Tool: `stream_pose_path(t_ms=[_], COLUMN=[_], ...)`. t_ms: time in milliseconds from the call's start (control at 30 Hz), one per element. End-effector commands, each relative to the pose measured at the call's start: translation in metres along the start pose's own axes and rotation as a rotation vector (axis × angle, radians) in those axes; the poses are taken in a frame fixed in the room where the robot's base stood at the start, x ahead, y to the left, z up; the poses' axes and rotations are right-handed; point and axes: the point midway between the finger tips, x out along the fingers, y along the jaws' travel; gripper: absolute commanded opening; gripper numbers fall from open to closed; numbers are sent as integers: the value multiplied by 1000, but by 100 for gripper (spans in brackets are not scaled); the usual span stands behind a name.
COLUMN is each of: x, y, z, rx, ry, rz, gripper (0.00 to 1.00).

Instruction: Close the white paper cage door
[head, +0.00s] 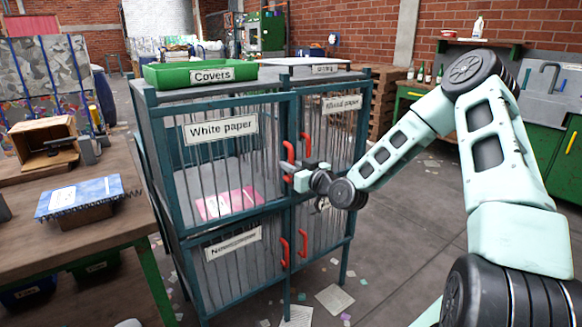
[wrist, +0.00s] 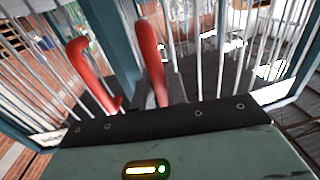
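The white paper cage door (head: 223,152) is the upper left barred door of a dark teal cage, under a "White paper" label (head: 221,129). It looks flush or nearly flush with the frame; a small gap cannot be judged. Its red handle (head: 286,159) is at its right edge. My gripper (head: 292,176) is at the front of the cage, close to this handle and to the neighbouring door's red handle (head: 305,150). Two red handles show just beyond my gripper in the wrist view, one at the left (wrist: 92,72) and one nearer the middle (wrist: 151,62). Its fingertips are not clear, and contact cannot be told.
A pink sheet (head: 228,203) lies inside behind the door. The "Mixed paper" door (head: 335,125) is to the right, and a "Newspaper" door (head: 235,262) is below. A green "Covers" tray (head: 170,76) sits on top. A wooden bench (head: 95,230) stands at left. Floor is open at right.

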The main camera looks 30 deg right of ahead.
Motion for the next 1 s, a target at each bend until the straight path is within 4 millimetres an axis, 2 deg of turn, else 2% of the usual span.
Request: stream_pose_path(t_ms=[333, 700, 733, 1000], x=[35, 40, 40, 37], y=[8, 10, 10, 11], z=[0, -1, -1, -2], rx=[1, 0, 0, -1], ry=[4, 2, 2, 3], rz=[-108, -122, -122, -121], gripper=[0, 0, 19, 19])
